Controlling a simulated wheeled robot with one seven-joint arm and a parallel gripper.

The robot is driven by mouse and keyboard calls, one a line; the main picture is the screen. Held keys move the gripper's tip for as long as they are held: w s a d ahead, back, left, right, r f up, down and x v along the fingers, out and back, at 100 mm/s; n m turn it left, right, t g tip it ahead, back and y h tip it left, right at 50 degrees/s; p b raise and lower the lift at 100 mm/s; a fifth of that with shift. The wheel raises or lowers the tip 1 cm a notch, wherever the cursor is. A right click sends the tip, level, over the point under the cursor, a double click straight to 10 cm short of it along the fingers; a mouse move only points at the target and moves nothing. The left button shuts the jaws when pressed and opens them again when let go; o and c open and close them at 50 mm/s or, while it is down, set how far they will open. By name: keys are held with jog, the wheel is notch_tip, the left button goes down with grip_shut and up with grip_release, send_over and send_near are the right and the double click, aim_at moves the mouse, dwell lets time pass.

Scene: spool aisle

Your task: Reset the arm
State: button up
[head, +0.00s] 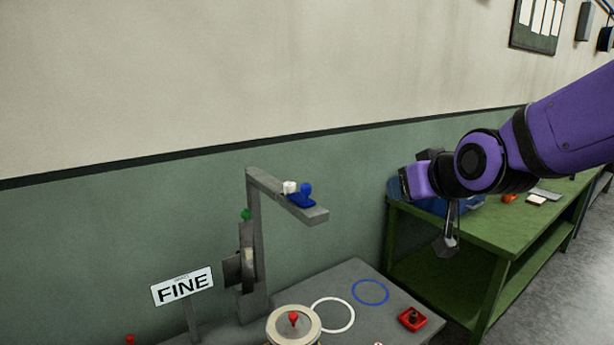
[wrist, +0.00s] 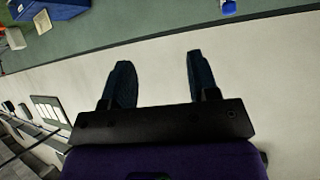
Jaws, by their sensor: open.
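My purple arm reaches in from the right of the head view, with its hand (head: 416,181) raised in front of the wall and the near end of the green table. In the wrist view, my gripper (wrist: 158,62) shows two dark fingers spread wide apart with nothing between them. Only wall shows behind the fingers. The fingertips are not clear in the head view. A grey piece hangs below the wrist there; I cannot tell what it is.
A green table (head: 512,245) stands at right, with a blue bin (wrist: 62,8) on it. A grey bench (head: 350,273) has a post and arm (head: 310,213) holding a blue piece (head: 301,200), a round spool (head: 293,326), a red tray (head: 413,319) and a FINE sign (head: 182,287).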

jog(key=s+d+m+g+h, duration=0.1)
jog(key=s+d+g, duration=0.2)
jog(key=s+d, duration=0.3)
jog(key=s+d+r+m+g+h, duration=0.1)
jog(key=s+d, duration=0.5)
jog(key=s, duration=0.8)
jog(key=shift+s+r+m+g+h, duration=0.2)
jog(key=shift+s+m+g+h, duration=0.3)
jog(key=shift+g, duration=0.5)
jog(key=shift+w+d, duration=0.1)
jog(key=shift+w, duration=0.05)
